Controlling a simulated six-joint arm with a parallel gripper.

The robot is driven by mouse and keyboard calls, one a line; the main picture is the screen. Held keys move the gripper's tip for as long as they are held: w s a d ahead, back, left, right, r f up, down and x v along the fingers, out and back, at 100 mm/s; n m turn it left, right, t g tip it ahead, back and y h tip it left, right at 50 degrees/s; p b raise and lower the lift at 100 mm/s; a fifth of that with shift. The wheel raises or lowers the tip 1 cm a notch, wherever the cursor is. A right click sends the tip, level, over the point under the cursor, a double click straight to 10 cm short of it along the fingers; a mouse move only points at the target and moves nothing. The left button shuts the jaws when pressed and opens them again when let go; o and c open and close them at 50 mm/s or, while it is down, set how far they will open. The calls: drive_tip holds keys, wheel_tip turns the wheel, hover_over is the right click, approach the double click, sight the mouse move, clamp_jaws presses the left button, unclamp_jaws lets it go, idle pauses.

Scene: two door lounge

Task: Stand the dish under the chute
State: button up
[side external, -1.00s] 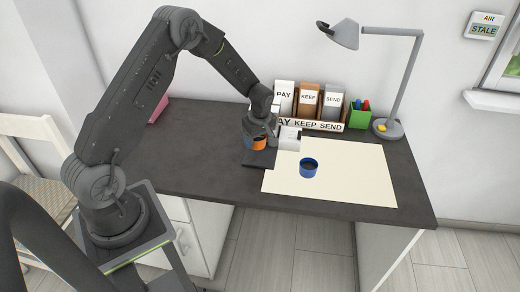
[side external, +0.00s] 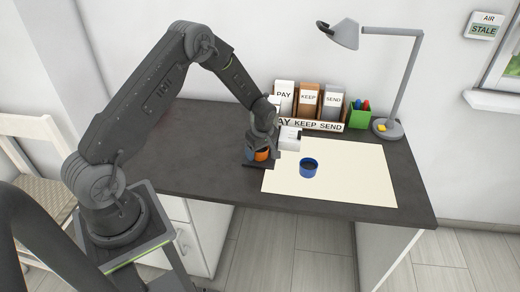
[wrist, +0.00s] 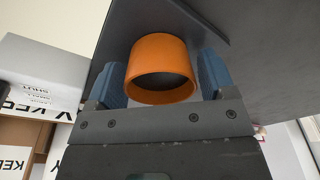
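An orange round dish (side external: 262,155) is held in my gripper (side external: 261,150), low over a dark square plate (side external: 250,164). In the wrist view the orange dish (wrist: 160,70) sits between the two blue finger pads, which appear to touch its sides. I cannot tell whether its base touches the plate. A white box-like unit (side external: 289,138) stands just right of my gripper and may carry the chute; its outlet is not clear. A blue round dish (side external: 308,168) with something brown inside stands on the cream mat.
The cream mat (side external: 350,175) covers the right of the dark desk (side external: 190,165). Behind stand PAY, KEEP and SEND boxes (side external: 308,101), a green pen holder (side external: 359,116) and a grey lamp (side external: 389,130). The desk left of my gripper is clear.

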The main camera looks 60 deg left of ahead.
drive_tip(key=shift+o, duration=1.1)
wheel_tip(320, 180, up, 12)
drive_tip(key=d, duration=0.2)
wheel_tip(320, 180, up, 10)
drive_tip(key=m+t, duration=0.1)
drive_tip(key=m, duration=0.3)
hover_over(263, 150)
drive_tip(key=s+d, duration=0.4)
drive_tip(key=d, duration=0.1)
drive_tip(key=s+d+r+m+t, duration=0.1)
drive_tip(key=s+d+r+m, duration=0.2)
drive_tip(key=s, duration=0.4)
drive_tip(key=s+d+r+m+t+h, duration=0.1)
drive_tip(key=s+d+r+m+t, duration=0.1)
drive_tip(key=s+d+r+m, duration=0.2)
drive_tip(key=s+d+r+m+t, duration=0.1)
drive_tip(key=s+d+r+m, duration=0.3)
drive_tip(key=s+m, duration=0.3)
drive_tip(key=s, duration=0.4)
drive_tip(key=shift+t+h, duration=0.3)
drive_tip(key=shift+h, duration=0.1)
